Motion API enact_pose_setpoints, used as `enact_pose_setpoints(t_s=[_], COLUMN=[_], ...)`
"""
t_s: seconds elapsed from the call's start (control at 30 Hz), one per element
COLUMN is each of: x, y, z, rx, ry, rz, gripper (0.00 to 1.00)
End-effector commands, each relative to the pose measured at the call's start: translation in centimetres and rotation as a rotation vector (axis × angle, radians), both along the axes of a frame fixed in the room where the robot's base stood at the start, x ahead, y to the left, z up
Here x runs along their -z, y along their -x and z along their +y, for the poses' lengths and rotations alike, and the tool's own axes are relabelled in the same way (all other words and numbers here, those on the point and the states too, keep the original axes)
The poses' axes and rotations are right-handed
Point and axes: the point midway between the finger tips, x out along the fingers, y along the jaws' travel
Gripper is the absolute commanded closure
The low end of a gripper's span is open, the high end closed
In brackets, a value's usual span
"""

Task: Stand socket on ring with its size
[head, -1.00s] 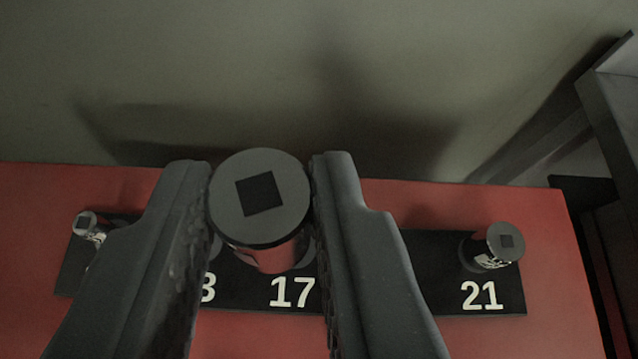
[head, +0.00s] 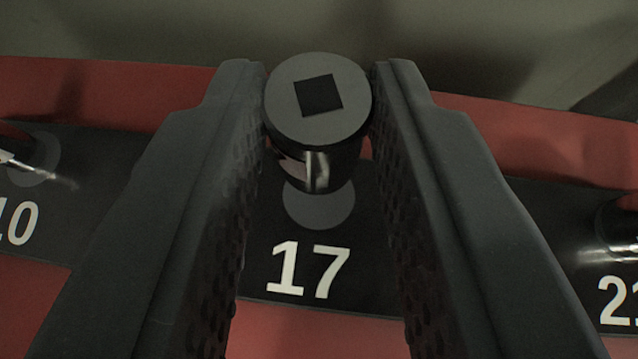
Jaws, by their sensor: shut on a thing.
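My gripper (head: 318,95) is shut on a socket (head: 286,108), a shiny metal cylinder with a grey top and a dark square hole. The socket is roughly upright between the fingertips. Below it in the picture is a grey ring (head: 319,210) on a black strip, with a white 17 printed in front of it. The socket hides the back part of this ring. I cannot tell whether the socket's bottom touches the strip. No size mark on the held socket is readable.
The black strip (head: 375,275) lies on a red surface (head: 330,335). At the left edge a shiny socket (head: 15,150) stands by the ring (head: 42,160) marked 10. At the right edge another socket (head: 622,225) stands by a partly cut-off 21. A grey-green area lies behind.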

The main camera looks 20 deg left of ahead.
Motion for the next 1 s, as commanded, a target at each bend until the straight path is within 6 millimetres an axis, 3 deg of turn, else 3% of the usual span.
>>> enact_pose_setpoints(t_s=[0.27,0.63,0.67,0.7,1.0], x=[3.4,3.7,3.6,3.6,3.5], y=[0.0,0.0,0.0,0.0,0.0], z=[-0.1,-0.1,-0.1,-0.1,-0.1], rx=[0.0,0.001,0.001,0.001,0.001], ry=[0.002,0.0,0.0,0.0,0.0], rz=[0.001,0.0,0.0,0.0,0.001], gripper=[1.0,1.0,0.68,0.56,0.54])
